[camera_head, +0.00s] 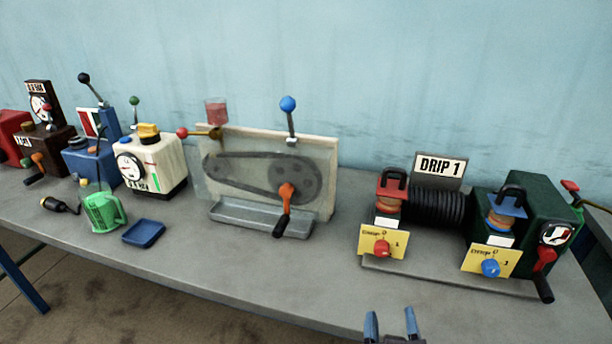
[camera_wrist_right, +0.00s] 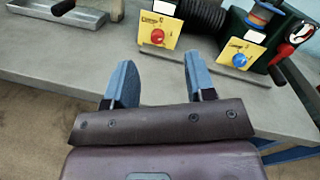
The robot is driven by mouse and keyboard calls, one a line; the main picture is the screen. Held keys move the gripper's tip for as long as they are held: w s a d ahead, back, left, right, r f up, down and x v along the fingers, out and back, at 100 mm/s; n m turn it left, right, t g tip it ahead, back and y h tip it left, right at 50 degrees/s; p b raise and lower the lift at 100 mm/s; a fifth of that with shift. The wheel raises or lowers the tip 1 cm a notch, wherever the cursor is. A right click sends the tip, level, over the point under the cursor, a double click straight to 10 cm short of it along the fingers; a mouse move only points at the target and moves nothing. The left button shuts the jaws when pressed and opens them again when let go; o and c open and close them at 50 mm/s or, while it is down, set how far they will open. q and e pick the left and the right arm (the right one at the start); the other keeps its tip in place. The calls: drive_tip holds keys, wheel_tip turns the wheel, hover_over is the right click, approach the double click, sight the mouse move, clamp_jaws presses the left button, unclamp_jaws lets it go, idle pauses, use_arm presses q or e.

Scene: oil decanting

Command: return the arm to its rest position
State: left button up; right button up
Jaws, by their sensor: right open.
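My right gripper (camera_head: 392,325) shows at the bottom of the head view, in front of the grey table's front edge. In the right wrist view its two blue fingers (camera_wrist_right: 158,85) stand apart with nothing between them. They point toward the table (camera_head: 330,285) and the Drip 1 unit, and touch nothing that I can see. My left gripper is in neither view.
The Drip 1 unit (camera_head: 438,207) stands on the right of the table. A belt-drive panel (camera_head: 325,160) with a trough stands mid-table. A green jug (camera_head: 104,212), a blue tray (camera_head: 144,233) and several machines stand left. The table front is clear.

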wheel_tip(320, 180, down, 12)
drive_tip(key=s+d+n+g+y, duration=0.1)
drive_tip(key=n+y, duration=0.3)
drive_tip(key=n, duration=1.1)
drive_tip(key=s+d+n+g+y, duration=0.1)
drive_tip(key=n+g+y, duration=0.15)
drive_tip(key=n, duration=1.15)
drive_tip(key=s+d+f+n+g+h, duration=0.3)
drive_tip(key=s+d+f, duration=0.5)
drive_tip(key=d+f, duration=0.3)
drive_tip(key=shift+d+f+n+g+h, duration=0.4)
drive_tip(key=shift+d+n, duration=0.35)
drive_tip(key=shift+n, duration=0.35)
drive_tip(key=shift+r, duration=0.1)
